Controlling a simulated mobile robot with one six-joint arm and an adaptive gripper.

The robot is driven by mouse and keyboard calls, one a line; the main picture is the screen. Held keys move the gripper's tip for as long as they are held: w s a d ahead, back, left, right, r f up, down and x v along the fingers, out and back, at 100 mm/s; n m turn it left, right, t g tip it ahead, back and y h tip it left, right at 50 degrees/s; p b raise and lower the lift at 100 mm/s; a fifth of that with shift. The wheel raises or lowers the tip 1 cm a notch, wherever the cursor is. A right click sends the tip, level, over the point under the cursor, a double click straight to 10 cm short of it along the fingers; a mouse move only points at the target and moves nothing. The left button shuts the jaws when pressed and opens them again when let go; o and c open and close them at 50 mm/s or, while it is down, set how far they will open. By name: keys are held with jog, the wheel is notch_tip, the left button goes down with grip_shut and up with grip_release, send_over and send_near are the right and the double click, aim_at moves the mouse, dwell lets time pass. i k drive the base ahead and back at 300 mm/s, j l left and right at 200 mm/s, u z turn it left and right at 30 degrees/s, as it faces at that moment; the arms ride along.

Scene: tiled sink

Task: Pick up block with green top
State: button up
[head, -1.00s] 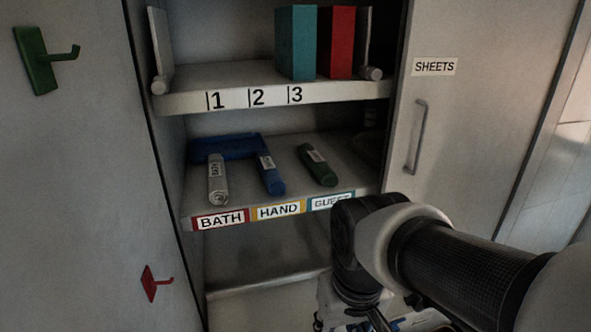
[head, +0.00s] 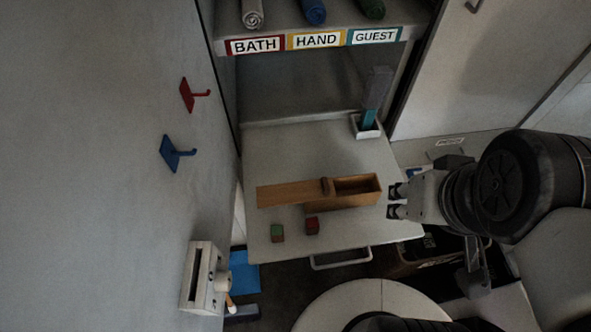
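The block with a green top (head: 277,233) sits on the front left of the light pull-out surface. Its side looks reddish-brown. A small red block (head: 312,226) stands a little to its right, apart from it. My gripper (head: 394,201) is at the right edge of the surface, pointing left, with its two fingertips apart and nothing between them. It is well to the right of both blocks, beside the right end of a wooden box. Its height above the surface is hard to tell.
An open wooden box (head: 357,190) with its lid (head: 290,193) slid left lies behind the blocks. A white holder (head: 367,127) stands at the back right. A handle (head: 341,259) is on the front edge. Red (head: 188,95) and blue (head: 171,153) hooks are on the left wall.

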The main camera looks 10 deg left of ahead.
aim_at(276, 231)
jog(key=u, duration=1.1)
